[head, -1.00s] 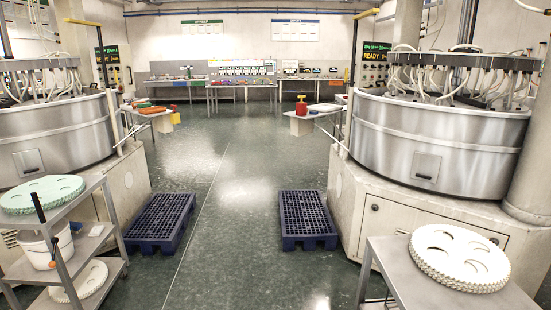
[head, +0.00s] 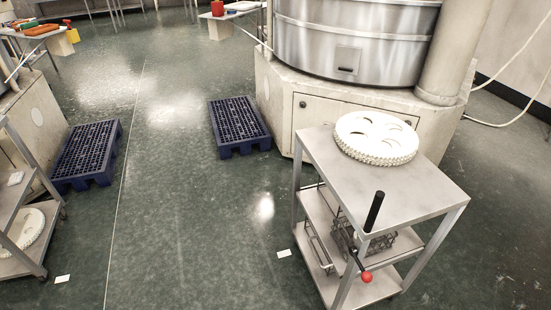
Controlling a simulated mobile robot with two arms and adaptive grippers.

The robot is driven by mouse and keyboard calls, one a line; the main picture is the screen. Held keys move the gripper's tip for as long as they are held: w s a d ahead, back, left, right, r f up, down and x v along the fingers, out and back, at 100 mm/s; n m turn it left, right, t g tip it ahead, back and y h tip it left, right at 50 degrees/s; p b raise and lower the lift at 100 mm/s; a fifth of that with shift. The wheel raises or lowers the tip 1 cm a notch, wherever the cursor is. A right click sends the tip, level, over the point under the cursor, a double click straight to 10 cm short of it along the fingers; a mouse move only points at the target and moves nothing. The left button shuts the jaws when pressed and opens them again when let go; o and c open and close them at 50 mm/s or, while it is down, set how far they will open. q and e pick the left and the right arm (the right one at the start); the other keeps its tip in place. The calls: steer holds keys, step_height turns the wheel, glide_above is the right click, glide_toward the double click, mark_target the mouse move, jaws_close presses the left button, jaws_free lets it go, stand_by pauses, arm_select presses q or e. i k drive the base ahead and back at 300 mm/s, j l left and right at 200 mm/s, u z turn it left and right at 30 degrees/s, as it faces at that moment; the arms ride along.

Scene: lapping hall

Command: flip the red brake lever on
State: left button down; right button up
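The brake lever ends in a round red knob (head: 366,277). It sits low on the near side of a grey metal trolley (head: 420,190) at the right of the head view. The lever slants down and outward from the trolley frame, below a black upright handle (head: 374,211). I cannot tell from this view which setting the lever is in. Neither of my grippers shows in the head view.
A stack of white toothed discs (head: 376,138) lies on the trolley top, with wire baskets on the shelf below. Blue pallets (head: 239,126) (head: 87,154) lie on the floor ahead. A large steel machine (head: 355,45) stands behind the trolley. The floor left of the trolley is clear.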

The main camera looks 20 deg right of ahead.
mark_target(366, 277)
steer(key=z, duration=1.3)
steer(key=l+u, duration=0.15)
steer(key=l, duration=0.1)
